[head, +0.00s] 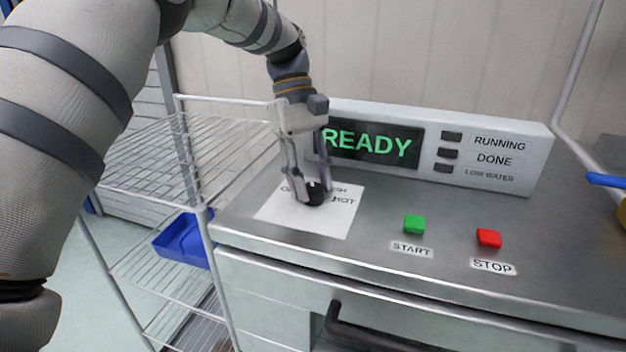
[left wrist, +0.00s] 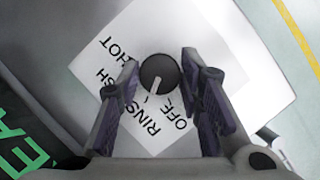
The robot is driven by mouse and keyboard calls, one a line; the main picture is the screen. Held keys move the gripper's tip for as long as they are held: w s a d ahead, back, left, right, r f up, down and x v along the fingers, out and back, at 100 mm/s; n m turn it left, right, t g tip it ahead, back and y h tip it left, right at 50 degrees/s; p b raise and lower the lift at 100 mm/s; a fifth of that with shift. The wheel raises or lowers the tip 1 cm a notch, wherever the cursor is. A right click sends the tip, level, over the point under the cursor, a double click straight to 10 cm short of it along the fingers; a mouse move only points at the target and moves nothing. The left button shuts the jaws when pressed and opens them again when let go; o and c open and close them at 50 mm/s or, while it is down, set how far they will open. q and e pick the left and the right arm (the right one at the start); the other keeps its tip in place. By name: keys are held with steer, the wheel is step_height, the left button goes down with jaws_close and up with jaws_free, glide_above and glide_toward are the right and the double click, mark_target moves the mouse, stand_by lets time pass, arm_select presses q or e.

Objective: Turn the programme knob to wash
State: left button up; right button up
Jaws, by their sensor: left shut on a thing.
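The programme knob (head: 314,194) is a small black round knob on a white label sheet (head: 345,222) at the left of the steel machine top. In the left wrist view the knob (left wrist: 158,72) has a white pointer line. The line points down and slightly left, between the RINSE and OFF words, nearer RINSE. The WASH word is partly hidden by a finger; HOT shows at the upper left. My left gripper (head: 313,190) comes down from above, shut on the knob, with one finger (left wrist: 125,98) on each side. My right gripper is not in view.
A display box (head: 372,142) reading READY stands behind the knob. A green START button (head: 414,224) and a red STOP button (head: 489,238) lie to its right. A wire rack (head: 150,160) with a blue tray (head: 183,242) stands left. A dark handle (head: 350,335) is on the front.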

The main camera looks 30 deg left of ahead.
arm_select(q)
steer(key=m, duration=0.2)
steer(key=m+g+y, duration=0.1)
steer(key=m, duration=0.1)
steer(key=shift+w+f+m+g+b, duration=0.1)
steer(key=shift+f+m+g+b, duration=0.05)
steer(key=shift+m+g+b, duration=0.2)
steer(key=shift+d+m+g+y, duration=0.15)
steer(key=shift+m+y, duration=0.3)
steer(key=shift+m, duration=0.8)
steer(key=shift+m+g+y, duration=0.2)
steer(key=shift+m+y, duration=0.25)
steer(key=shift+m, duration=0.75)
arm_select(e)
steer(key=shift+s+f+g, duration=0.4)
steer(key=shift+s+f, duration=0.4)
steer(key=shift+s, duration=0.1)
arm_select(q)
steer(key=o, duration=1.1)
